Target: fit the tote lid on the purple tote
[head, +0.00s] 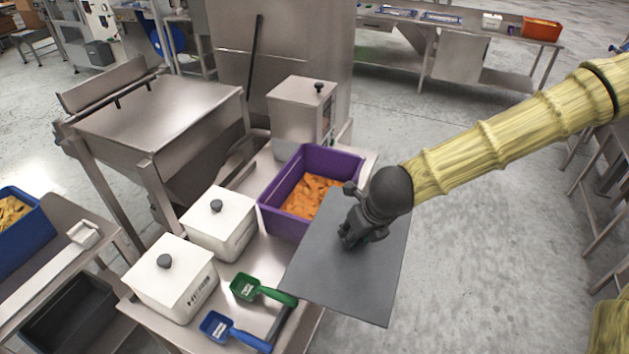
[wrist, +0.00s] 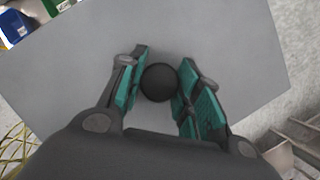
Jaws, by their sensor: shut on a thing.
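The purple tote (head: 279,185) stands open on the steel bench in the head view, with orange pieces inside. The tote lid is a flat grey plate (head: 330,274) with a round dark knob (wrist: 158,82). My gripper (head: 352,238) is shut on the knob, one finger on each side of it in the wrist view (wrist: 158,88). The lid hangs in front and to the right of the tote and hides the tote's near right part. It is tilted in the picture and sticks out past the bench's right side. I cannot tell whether it touches the tote.
Two white lidded boxes (head: 231,238) (head: 157,290) stand left of the tote. A green scoop (head: 247,288) and a blue scoop (head: 221,328) lie at the bench front. A steel box (head: 297,115) with a knob stands behind the tote. Open floor (head: 470,230) lies to the right.

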